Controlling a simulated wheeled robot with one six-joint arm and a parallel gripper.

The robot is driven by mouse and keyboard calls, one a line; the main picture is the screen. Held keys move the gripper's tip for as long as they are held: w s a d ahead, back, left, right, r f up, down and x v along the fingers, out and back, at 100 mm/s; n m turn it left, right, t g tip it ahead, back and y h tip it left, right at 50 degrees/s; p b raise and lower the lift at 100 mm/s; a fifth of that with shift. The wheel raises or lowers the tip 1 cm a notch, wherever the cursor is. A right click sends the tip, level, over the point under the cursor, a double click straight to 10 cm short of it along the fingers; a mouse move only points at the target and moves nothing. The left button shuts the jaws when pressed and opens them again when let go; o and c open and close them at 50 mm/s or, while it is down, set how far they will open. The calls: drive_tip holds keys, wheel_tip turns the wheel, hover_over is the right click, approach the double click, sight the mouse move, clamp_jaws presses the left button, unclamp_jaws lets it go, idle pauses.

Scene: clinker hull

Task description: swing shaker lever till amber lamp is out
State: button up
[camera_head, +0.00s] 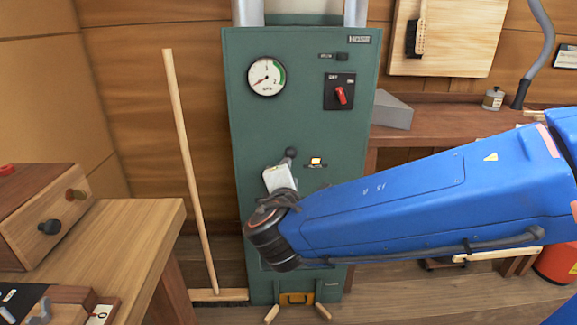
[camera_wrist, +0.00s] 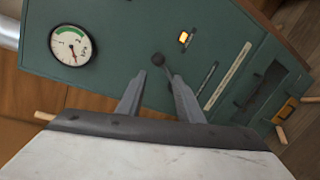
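The green cabinet (camera_head: 300,100) stands upright against the wooden wall. Its amber lamp (camera_head: 316,160) is lit, and the lamp also glows in the wrist view (camera_wrist: 184,38). The shaker lever (camera_head: 290,153) has a dark round knob and sits just left of the lamp. In the wrist view the lever knob (camera_wrist: 158,59) is just beyond my fingertips, its short shaft running toward the right finger. My gripper (camera_head: 282,170) is in front of the cabinet, fingers apart; the wrist view shows the open gap (camera_wrist: 157,82). Whether a finger touches the shaft I cannot tell. My wrist hides the cabinet below.
A round gauge (camera_head: 266,77) and a red rotary switch (camera_head: 341,95) are higher on the cabinet. A broom (camera_head: 191,170) leans left of it. A wooden bench (camera_head: 130,225) is at left, a workbench (camera_head: 440,143) at right.

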drive_tip(key=d+f+m+g+h, duration=0.1)
drive_tip(key=d, duration=0.1)
drive_tip(key=w+d+f+m+h, duration=0.1)
drive_tip(key=d+m, duration=0.1)
drive_tip(key=d+f+m+g, duration=0.1)
drive_tip(key=d, duration=0.1)
drive_tip(key=shift+w+d+f+m+g+h, duration=0.1)
drive_tip(key=shift+w+d+m+g+h, duration=0.05)
drive_tip(key=shift+d+m+g+h, duration=0.2)
clamp_jaws()
drive_tip(key=s+d+f+m+g+y, duration=0.1)
drive_tip(key=s+d+f+m+g, duration=0.3)
drive_tip(key=d+f+m+g, duration=0.45)
drive_tip(key=s+d+f+m+g+y, duration=0.1)
drive_tip(key=s+d+f+m+g, duration=0.35)
drive_tip(key=m, duration=0.75)
drive_tip(key=w+a+r+m+g+y, duration=0.1)
drive_tip(key=w+a+r+m+y, duration=0.45)
drive_tip(key=m+y, duration=0.45)
drive_tip(key=w+d+r+m+t+y, duration=0.4)
drive_tip(key=w+r+m+t+y, duration=0.15)
drive_tip(key=w+r+m, duration=0.5)
drive_tip(key=w+a+f, duration=0.2)
drive_tip(key=w+a, duration=0.3)
drive_tip(key=a, duration=0.6)
drive_tip(key=shift+w+n+h, duration=0.3)
drive_tip(key=shift+n, duration=0.05)
